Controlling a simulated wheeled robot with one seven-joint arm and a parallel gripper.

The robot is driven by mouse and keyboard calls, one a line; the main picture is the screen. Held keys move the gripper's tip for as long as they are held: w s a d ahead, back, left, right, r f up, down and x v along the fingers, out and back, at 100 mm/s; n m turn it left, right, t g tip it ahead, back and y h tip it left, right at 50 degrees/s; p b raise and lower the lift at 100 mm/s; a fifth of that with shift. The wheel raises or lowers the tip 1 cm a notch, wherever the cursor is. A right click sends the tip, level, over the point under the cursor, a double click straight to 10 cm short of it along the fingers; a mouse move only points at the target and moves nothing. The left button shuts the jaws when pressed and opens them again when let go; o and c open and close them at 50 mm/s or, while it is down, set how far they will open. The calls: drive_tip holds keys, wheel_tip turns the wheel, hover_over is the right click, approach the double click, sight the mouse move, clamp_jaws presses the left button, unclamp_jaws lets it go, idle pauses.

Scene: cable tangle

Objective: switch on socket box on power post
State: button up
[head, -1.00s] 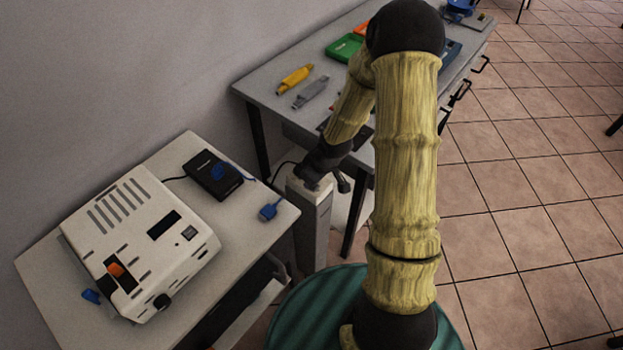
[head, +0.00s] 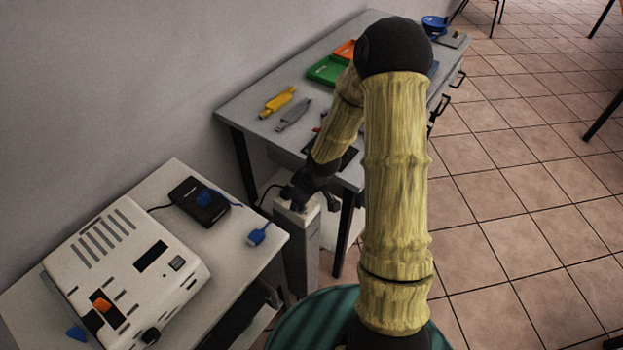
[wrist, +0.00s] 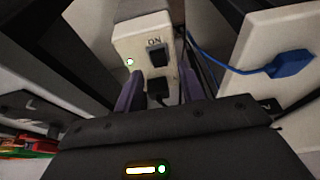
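The grey-white power post (head: 302,250) stands between the two tables in the head view. Its white socket box (wrist: 145,35) fills the upper middle of the wrist view. The box has a dark switch (wrist: 158,56) under the word ON, and a small round indicator (wrist: 130,62) that looks white with a green edge. A black plug or socket (wrist: 158,92) sits below the switch. My gripper (head: 304,200) is over the top of the post. In the wrist view its two purple fingers (wrist: 161,92) are apart, one on each side of the black part, with nothing visibly gripped. Finger contact cannot be told.
A white device (head: 125,265) with an orange switch and a black adapter (head: 200,200) are on the left table. A blue connector (head: 259,234) lies at its edge, near the post. The rear desk (head: 250,112) holds yellow and grey tools.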

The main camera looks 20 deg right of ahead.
drive_tip(key=p+v, duration=0.5)
drive_tip(key=v, duration=1)
drive_tip(key=shift+r, duration=0.3)
drive_tip(key=shift+s+d, duration=0.1)
drive_tip(key=s+a+r+m+h+p, duration=0.2)
drive_tip(key=s+a+r+m+p, duration=0.1)
drive_tip(key=s+r+m, duration=0.4)
drive_tip(key=s+r+p, duration=0.1)
drive_tip(key=s+r, duration=0.2)
drive_tip(key=r, duration=0.1)
drive_tip(key=shift+a+r, duration=0.1)
drive_tip(key=shift+a, duration=0.05)
